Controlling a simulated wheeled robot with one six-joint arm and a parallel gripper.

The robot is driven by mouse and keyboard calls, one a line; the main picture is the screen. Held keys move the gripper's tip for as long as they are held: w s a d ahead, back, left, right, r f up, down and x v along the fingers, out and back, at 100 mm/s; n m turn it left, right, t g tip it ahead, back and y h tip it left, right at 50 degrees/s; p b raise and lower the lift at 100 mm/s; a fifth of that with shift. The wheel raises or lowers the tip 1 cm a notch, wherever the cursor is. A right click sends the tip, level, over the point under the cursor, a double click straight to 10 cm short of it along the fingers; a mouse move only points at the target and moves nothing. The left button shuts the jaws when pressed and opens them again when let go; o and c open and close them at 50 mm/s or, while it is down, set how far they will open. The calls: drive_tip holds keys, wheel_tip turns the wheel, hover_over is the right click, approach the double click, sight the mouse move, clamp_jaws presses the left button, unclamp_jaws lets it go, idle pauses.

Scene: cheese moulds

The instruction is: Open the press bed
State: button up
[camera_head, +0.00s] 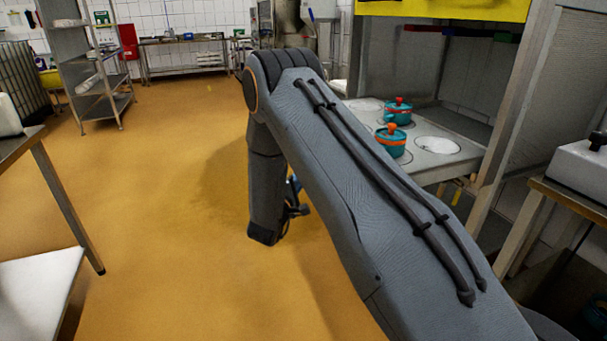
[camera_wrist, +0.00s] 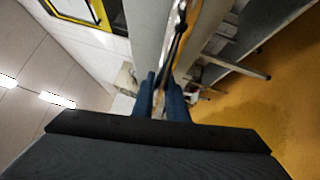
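The press bed (camera_head: 440,160) is a pale metal surface with white round plates, inside a grey frame at the right of the head view. My grey arm crosses in front and hides part of the bed. My gripper shows in the wrist view as two blue fingers (camera_wrist: 160,97) with a narrow gap between them and no held thing visible. In the head view only a small blue part shows beside my arm, apart from the bed.
A metal table (camera_head: 62,205) stands at the left and a shelf rack (camera_head: 95,75) at the back left. A counter with a pale box (camera_head: 582,165) is at the right.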

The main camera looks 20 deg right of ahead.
drive_tip(key=o, duration=0.4)
drive_tip(key=shift+c, duration=0.2)
drive_tip(key=shift+a, duration=0.15)
drive_tip(key=v, duration=0.7)
drive_tip(key=shift+s+a+b, duration=0.2)
drive_tip(key=shift+s+b, duration=0.1)
drive_tip(key=shift+b, duration=0.05)
